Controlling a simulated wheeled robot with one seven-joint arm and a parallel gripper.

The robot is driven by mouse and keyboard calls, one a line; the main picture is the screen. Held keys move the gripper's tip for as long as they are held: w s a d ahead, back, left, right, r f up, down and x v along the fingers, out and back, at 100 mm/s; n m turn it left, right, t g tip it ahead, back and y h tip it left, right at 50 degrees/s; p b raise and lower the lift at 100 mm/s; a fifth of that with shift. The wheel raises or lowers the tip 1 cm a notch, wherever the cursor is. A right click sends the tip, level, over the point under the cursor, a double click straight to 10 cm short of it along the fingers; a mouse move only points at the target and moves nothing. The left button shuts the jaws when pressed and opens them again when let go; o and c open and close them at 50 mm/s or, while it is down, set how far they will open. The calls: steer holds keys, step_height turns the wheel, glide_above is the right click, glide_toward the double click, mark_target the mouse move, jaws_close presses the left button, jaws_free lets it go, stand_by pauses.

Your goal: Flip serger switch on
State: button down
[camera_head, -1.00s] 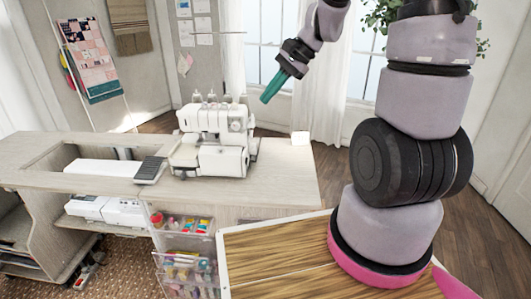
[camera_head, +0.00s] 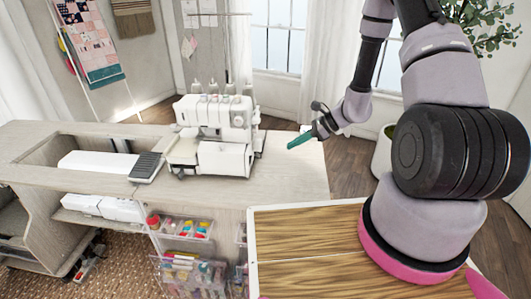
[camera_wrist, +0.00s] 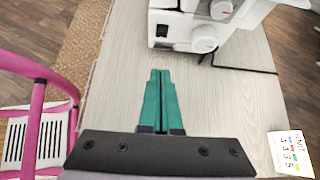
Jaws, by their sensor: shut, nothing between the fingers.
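The white serger (camera_head: 218,137) stands on the cabinet top, with spools along its upper edge. In the wrist view the serger (camera_wrist: 186,30) is at the top, with its side facing me. A small black rocker switch (camera_wrist: 162,31) shows low on that side, left of a white dial (camera_wrist: 204,38). I cannot tell which way the rocker is set. My gripper (camera_head: 291,146) has green fingers, is shut and empty, and is right of the serger, apart from it. In the wrist view my gripper (camera_wrist: 160,72) points toward the serger over bare tabletop, below the switch.
The cabinet top (camera_head: 290,175) is clear right of the serger. A white card with coloured marks (camera_wrist: 292,153) lies near its edge. A black foot pedal (camera_head: 147,167) is left of the serger.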

steer(key=shift+f, duration=0.1)
stand_by(0.3)
steer(key=x, duration=1)
steer(key=shift+a+f, duration=0.1)
steer(key=shift+a, duration=0.15)
steer(key=shift+w+a+r, duration=0.15)
steer(key=shift+a, duration=0.4)
steer(key=shift+w+a+r, duration=0.15)
steer(key=shift+a, duration=0.4)
steer(key=shift+w+a, duration=0.15)
steer(key=shift+a, duration=0.45)
steer(key=shift+a+r, duration=0.2)
steer(key=shift+a, duration=0.1)
steer(key=shift+r, duration=0.15)
